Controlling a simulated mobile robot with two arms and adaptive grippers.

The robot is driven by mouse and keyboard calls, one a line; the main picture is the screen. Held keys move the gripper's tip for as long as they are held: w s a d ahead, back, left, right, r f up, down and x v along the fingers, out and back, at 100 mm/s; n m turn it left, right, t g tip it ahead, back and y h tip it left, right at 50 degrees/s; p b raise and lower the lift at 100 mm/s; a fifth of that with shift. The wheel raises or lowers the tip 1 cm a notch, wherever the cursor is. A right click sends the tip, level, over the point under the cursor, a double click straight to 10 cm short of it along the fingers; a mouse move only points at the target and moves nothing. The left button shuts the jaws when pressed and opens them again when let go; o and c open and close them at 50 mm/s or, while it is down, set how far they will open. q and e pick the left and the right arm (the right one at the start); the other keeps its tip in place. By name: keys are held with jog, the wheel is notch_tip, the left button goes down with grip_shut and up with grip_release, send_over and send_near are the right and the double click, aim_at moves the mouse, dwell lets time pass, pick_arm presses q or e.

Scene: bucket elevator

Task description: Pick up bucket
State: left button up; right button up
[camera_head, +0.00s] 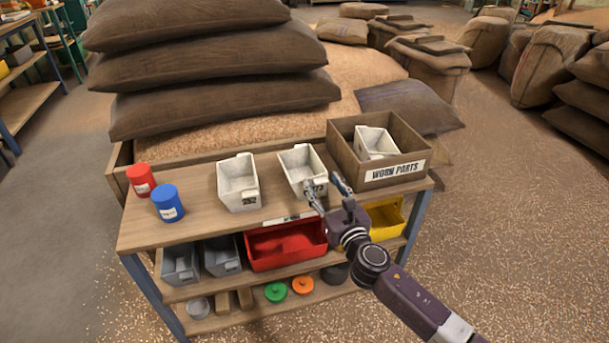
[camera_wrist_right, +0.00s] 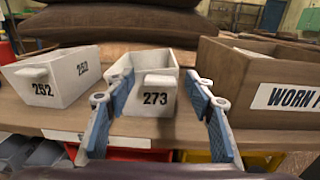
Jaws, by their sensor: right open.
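Two white buckets stand on the wooden table top. One white bucket, marked 252 (camera_head: 238,184), is left of the other, marked 273 (camera_head: 301,166). In the right wrist view, bucket 273 (camera_wrist_right: 150,92) is straight ahead and bucket 252 (camera_wrist_right: 52,78) is at the left. A third white bucket (camera_head: 376,142) lies inside the wooden box labelled WORN PARTS (camera_head: 404,169). My right gripper (camera_head: 326,186) is open and empty at the front of bucket 273. In the wrist view its blue fingers (camera_wrist_right: 160,120) are spread, one on each side of the bucket. Whether they touch it, I cannot tell.
Red (camera_head: 141,181) and blue (camera_head: 168,203) canisters stand at the table's left end. The shelf below holds grey bins, a red bin (camera_head: 287,247) and a yellow bin (camera_head: 388,218). Brown sacks (camera_head: 215,62) are piled behind. The box stands close right of bucket 273.

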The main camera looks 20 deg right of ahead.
jog(key=c, duration=1.1)
jog(key=shift+r, duration=0.1)
jog(key=shift+r, duration=0.1)
notch_tip(320, 180, up, 10)
jog(key=f+p, duration=0.1)
jog(key=p, duration=0.4)
pick_arm(q)
jog(key=s+f+p, duration=0.1)
jog(key=s+f, duration=0.1)
jog(key=f, duration=0.9)
jog(key=s+f+g+p, duration=0.1)
jog(key=s+f, duration=0.2)
jog(key=f, duration=0.8)
jog(key=shift+s+a+f, duration=0.25)
jog(key=shift+s, duration=0.05)
pick_arm(e)
jog(key=s, duration=0.8)
jog(key=shift+d+r, duration=0.3)
jog(key=shift+r, duration=0.1)
pick_arm(q)
jog(key=shift+f, duration=0.1)
